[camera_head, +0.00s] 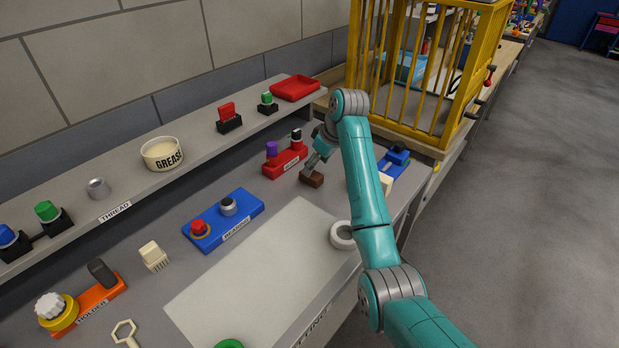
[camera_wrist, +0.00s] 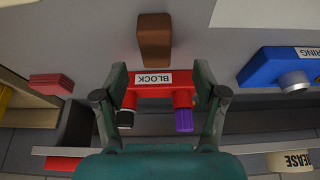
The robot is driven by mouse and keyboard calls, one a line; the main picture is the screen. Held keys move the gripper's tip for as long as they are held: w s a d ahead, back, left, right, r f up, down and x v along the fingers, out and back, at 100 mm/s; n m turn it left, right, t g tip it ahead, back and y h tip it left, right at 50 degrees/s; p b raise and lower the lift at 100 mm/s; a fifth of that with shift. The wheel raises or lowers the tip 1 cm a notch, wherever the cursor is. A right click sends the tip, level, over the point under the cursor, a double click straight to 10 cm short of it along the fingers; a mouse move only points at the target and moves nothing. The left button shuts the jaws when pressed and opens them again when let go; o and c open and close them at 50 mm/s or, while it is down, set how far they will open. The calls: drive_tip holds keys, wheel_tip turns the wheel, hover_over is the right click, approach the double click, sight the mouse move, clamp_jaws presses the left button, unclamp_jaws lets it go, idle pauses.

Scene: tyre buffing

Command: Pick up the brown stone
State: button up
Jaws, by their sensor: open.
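The brown stone (camera_head: 312,179) is a small brown block lying on the grey bench top, in front of the red block holder (camera_head: 285,162). In the wrist view the brown stone (camera_wrist: 154,40) is at the top middle, ahead of my fingers and apart from them. My gripper (camera_head: 308,172) is right beside the stone in the head view. In the wrist view my gripper (camera_wrist: 160,98) has its two fingers spread wide with nothing held between them. The red holder marked BLOCK (camera_wrist: 152,78) shows between and beyond the fingers, carrying a black and a purple piece.
A blue bearing holder (camera_head: 223,220) stands left of the stone. A white ring (camera_head: 343,235) lies on the pale mat (camera_head: 262,275) nearer the front. A raised shelf (camera_head: 120,205) runs along the wall behind. A yellow cage (camera_head: 430,75) stands beyond the bench's right end.

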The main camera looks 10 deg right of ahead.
sight(311, 177)
drive_tip(key=shift+x, duration=3.1)
drive_tip(key=shift+w+d, duration=0.2)
clamp_jaws()
